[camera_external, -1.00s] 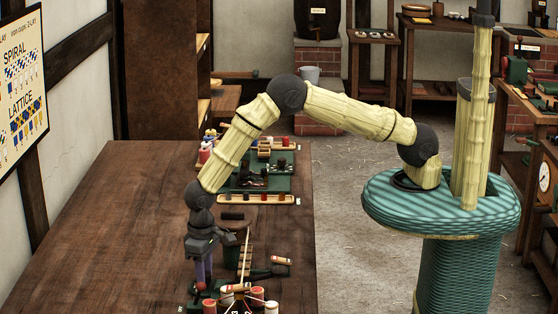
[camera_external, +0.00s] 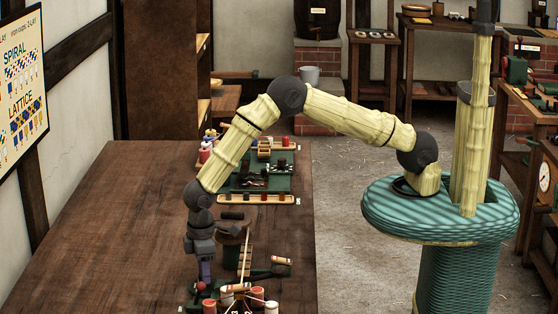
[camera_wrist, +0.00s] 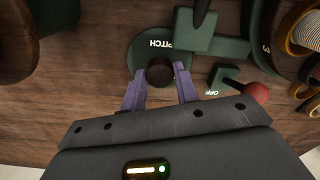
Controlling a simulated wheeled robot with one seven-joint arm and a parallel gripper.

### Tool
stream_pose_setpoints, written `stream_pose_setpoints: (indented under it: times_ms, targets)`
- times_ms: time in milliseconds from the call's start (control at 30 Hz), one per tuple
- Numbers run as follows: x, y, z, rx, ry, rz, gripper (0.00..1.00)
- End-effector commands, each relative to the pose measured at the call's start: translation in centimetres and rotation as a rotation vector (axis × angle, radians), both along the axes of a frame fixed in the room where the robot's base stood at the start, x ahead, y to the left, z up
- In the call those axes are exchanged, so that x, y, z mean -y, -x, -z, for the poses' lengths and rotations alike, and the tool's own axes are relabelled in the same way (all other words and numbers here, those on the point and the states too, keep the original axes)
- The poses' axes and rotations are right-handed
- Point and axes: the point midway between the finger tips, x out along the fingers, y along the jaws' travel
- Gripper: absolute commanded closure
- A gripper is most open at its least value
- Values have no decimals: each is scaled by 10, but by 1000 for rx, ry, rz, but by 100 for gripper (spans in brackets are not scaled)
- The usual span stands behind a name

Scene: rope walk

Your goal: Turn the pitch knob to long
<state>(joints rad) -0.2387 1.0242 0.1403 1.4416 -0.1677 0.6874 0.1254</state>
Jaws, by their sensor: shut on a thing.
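The pitch knob (camera_wrist: 160,72) is a small dark round knob on a round green plate marked PITCH (camera_wrist: 146,50) in the wrist view. My gripper (camera_wrist: 163,84) has its two purple fingers on either side of the knob, shut on it. In the external view my gripper (camera_external: 206,272) points straight down at the near end of the bench, and it hides the knob there. No "long" mark can be read, and the knob's pointing direction cannot be told.
A red-balled lever by an OFF label (camera_wrist: 212,93) sits close right of the knob. A green block (camera_wrist: 208,32) with a dark lever stands beyond. Spools (camera_external: 271,307) stand right of my gripper. The bench (camera_external: 130,230) is clear to the left.

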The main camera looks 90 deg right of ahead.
Motion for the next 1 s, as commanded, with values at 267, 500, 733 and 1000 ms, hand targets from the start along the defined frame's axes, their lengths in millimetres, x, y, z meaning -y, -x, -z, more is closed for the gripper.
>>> stream_pose_setpoints:
  times_ms: [267, 500, 733, 1000]
  targets:
    - [0, -1, 0, 2, -1, -127, 92]
    - [0, -1, -1, 1, 0, -155, 92]
    - [0, -1, -1, 1, 0, -154, 92]
    - [0, 0, 0, 1, 0, -154, 48]
